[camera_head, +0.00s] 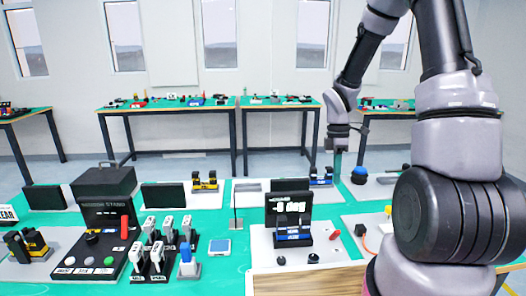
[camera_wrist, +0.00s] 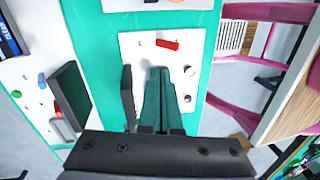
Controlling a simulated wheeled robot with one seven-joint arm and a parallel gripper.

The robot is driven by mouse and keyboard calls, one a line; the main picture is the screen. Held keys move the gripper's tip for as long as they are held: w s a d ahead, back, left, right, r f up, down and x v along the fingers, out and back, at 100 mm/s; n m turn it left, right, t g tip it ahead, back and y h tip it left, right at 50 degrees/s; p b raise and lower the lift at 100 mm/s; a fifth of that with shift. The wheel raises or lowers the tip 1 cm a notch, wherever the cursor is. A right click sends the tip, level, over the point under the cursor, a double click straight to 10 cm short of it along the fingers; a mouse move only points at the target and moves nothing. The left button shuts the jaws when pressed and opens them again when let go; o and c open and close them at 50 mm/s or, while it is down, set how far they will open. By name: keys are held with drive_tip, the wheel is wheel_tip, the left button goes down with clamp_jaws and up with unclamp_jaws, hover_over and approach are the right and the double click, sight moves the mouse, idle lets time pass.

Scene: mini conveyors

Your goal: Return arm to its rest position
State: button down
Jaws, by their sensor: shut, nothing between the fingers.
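My arm comes in from the right side of the head view and bends down at the middle right. My gripper (camera_head: 338,163) points down there, above the green-topped work table (camera_head: 238,207). In the wrist view, the two fingers of my gripper (camera_wrist: 160,73) lie together, shut and empty. Beyond them shows a white panel (camera_wrist: 138,50) with a red lever (camera_wrist: 168,44), round knobs and a dark upright block (camera_wrist: 128,98) beside the fingers. I cannot tell the exact gap between the fingertips and the panel.
The table holds a display unit (camera_head: 290,218), a dark button panel (camera_head: 93,252), white rocker-like parts (camera_head: 168,230), a blue-topped part (camera_head: 188,262) and a blue dome (camera_head: 358,175). Other green-topped tables (camera_head: 173,106) stand along the back wall. The air above the table's left half is clear.

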drive_tip(key=s+a+r+m+t, duration=0.1)
drive_tip(key=s+r+m+t, duration=0.1)
drive_tip(key=r+m, duration=0.45)
drive_tip(key=s+r+m+t, duration=0.2)
drive_tip(key=r+m, duration=0.1)
drive_tip(key=r, duration=0.7)
drive_tip(key=s+a+r+m+t+y, duration=0.2)
drive_tip(key=s+r+m+t, duration=0.3)
drive_tip(key=s+r+m, duration=0.6)
drive_tip(key=shift+s+a+r, duration=0.2)
drive_tip(key=shift+a+r, duration=0.3)
drive_tip(key=shift+r, duration=0.25)
